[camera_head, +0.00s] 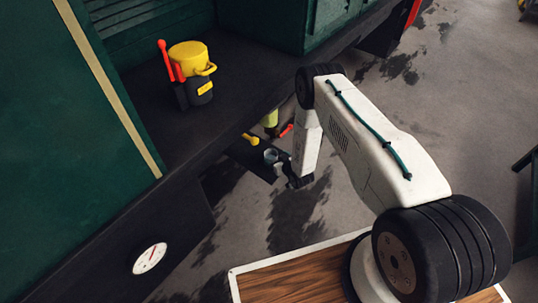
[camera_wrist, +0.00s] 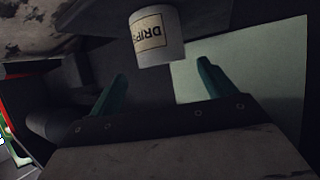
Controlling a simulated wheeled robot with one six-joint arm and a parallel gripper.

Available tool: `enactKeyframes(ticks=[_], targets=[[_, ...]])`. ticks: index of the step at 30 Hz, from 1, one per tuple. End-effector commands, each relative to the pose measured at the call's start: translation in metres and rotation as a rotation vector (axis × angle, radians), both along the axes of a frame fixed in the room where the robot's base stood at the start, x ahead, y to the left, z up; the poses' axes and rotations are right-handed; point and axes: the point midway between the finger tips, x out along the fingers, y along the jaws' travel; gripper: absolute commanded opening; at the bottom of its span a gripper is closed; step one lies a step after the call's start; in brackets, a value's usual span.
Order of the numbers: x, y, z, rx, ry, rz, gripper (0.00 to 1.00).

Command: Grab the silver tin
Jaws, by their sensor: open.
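The silver tin (camera_wrist: 158,50) is a pale grey cylinder with a cream label reading "DRIP" in the wrist view. It appears upside down there, just beyond my open gripper (camera_wrist: 162,72). The two teal fingers are apart, one on each side of the tin's line, with nothing between them. In the head view a small grey tin (camera_head: 270,156) sits on a dark low step under the green tram body. My gripper (camera_head: 293,180) is low beside it, to its lower right, and its fingers are hard to make out.
A small yellow item (camera_head: 251,139), a yellow-green item (camera_head: 270,119) and a red item (camera_head: 287,130) are close to the tin. A yellow-lidded black canister (camera_head: 192,75) stands on the dark ledge above. A pale panel (camera_wrist: 245,85) lies right of the tin in the wrist view.

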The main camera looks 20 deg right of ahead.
Motion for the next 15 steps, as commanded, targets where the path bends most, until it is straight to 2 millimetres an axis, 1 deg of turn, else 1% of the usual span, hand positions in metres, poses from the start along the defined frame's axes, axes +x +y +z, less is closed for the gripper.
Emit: enactKeyframes(ticks=[1,5,8,15], targets=[[-0.007,0.002,-0.009,0.008,-0.019,0.004,0.83],[-0.011,0.007,-0.017,0.020,-0.051,0.010,0.83],[-0.004,0.010,-0.021,0.021,-0.059,0.014,0.83],[0.022,0.016,-0.031,0.021,-0.058,0.014,0.83]])
